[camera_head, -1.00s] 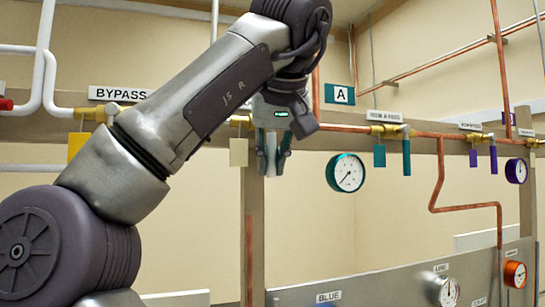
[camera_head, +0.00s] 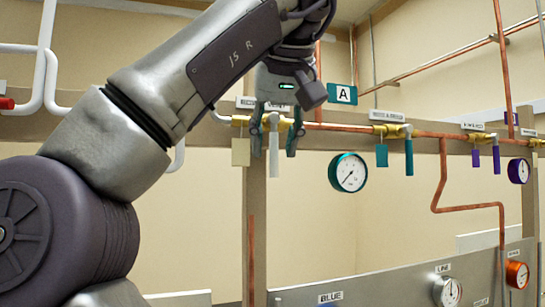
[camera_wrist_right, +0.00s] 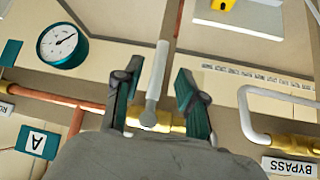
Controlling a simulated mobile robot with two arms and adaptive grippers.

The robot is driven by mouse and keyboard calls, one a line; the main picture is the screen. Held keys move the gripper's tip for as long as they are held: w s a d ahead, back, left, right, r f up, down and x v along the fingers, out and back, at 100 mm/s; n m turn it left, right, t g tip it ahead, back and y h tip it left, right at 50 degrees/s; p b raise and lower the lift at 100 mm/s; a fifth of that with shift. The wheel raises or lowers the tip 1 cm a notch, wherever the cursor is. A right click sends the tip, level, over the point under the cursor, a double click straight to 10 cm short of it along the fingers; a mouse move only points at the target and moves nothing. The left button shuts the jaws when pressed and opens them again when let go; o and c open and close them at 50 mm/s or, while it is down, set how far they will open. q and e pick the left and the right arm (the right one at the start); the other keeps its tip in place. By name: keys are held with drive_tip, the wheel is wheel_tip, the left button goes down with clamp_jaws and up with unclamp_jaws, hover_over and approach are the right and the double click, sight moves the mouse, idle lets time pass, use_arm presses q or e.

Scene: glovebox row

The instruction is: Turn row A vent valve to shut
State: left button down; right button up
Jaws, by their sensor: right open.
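The vent valve has a pale grey lever (camera_head: 274,153) that hangs straight down, across the copper pipe line. Its label (camera_head: 247,103) is partly hidden by my right gripper. My right gripper (camera_head: 275,150) points down and is open, with one finger on each side of the lever. In the right wrist view the lever (camera_wrist_right: 156,72) stands between the two open fingers (camera_wrist_right: 154,88), with a visible gap on both sides. The brass valve body (camera_wrist_right: 165,121) shows below it there. My left gripper is not in view.
A teal sign "A" (camera_head: 342,93) hangs above the pipe. A teal-handled valve (camera_head: 408,155) and a teal-rimmed gauge (camera_head: 348,172) are to the right. A pale tag (camera_head: 241,152) hangs just left of the gripper.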

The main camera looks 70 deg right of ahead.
drive_tip(key=v, duration=0.8)
drive_tip(key=shift+a, duration=0.15)
idle(0.5)
